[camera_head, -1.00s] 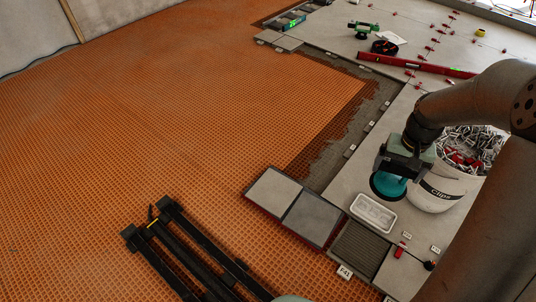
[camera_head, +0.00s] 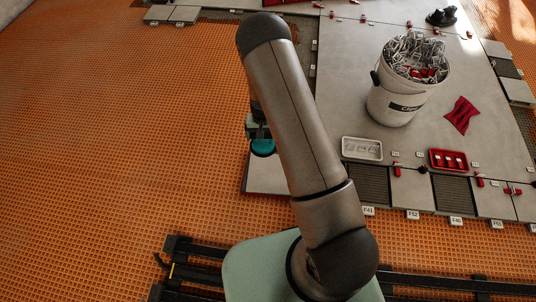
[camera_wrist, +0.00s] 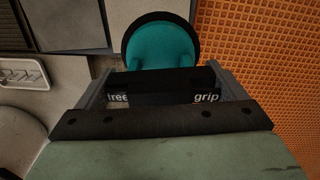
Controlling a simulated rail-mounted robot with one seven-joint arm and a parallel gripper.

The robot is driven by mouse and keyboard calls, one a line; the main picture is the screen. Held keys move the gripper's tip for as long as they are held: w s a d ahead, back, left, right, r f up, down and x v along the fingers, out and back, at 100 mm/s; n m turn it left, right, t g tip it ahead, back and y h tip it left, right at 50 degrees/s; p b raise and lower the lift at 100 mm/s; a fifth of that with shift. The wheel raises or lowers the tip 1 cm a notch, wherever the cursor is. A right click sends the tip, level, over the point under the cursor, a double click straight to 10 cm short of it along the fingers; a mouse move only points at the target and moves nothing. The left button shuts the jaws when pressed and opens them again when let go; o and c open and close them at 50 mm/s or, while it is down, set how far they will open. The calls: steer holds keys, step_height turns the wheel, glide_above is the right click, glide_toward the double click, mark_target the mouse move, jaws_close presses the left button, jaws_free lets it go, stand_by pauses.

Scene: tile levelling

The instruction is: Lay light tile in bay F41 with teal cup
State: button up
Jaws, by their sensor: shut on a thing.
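My gripper (camera_wrist: 162,92) is shut on the dark handle of the teal cup (camera_wrist: 160,45), which also shows in the head view (camera_head: 263,147). The cup hangs below the jaws, over the right end of the light tile in the wrist view (camera_wrist: 130,12). I cannot tell whether the cup touches it. The light tile (camera_head: 268,180) is partly behind my arm in the head view. A darker grey tile (camera_wrist: 72,25) lies beside it. Bay F41 (camera_head: 366,185), a dark ribbed recess with its label (camera_head: 369,211), is right of my arm and looks empty.
A white tray (camera_head: 362,149) lies behind the bay. A white bucket of clips (camera_head: 395,102) stands beyond it. A red tray (camera_head: 448,160) and red cloth (camera_head: 461,115) are farther right. Orange matting (camera_head: 120,130) on the left is clear. A black frame (camera_head: 190,250) lies in front.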

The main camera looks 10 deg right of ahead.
steer(key=shift+m, duration=0.5)
steer(key=shift+s+d+f+b, duration=0.35)
steer(key=shift+s+f+b, duration=0.2)
steer(key=shift+f, duration=2.45)
steer(key=shift+s+d+f+b, duration=0.3)
steer(key=shift+s+f+b, duration=0.3)
steer(key=shift+f, duration=2.4)
steer(key=shift+s+d+f+b, duration=0.35)
steer(key=shift+s+f+b, duration=0.2)
steer(key=shift+f, duration=2.45)
steer(key=shift+f, duration=0.2)
steer(key=o, duration=0.7)
step_height(320, 180, up, 18)
steer(key=f+p, duration=0.1)
steer(key=p, duration=0.4)
glide_above(270, 150)
steer(key=shift+d+r, duration=0.1)
steer(key=shift+r, duration=0.15)
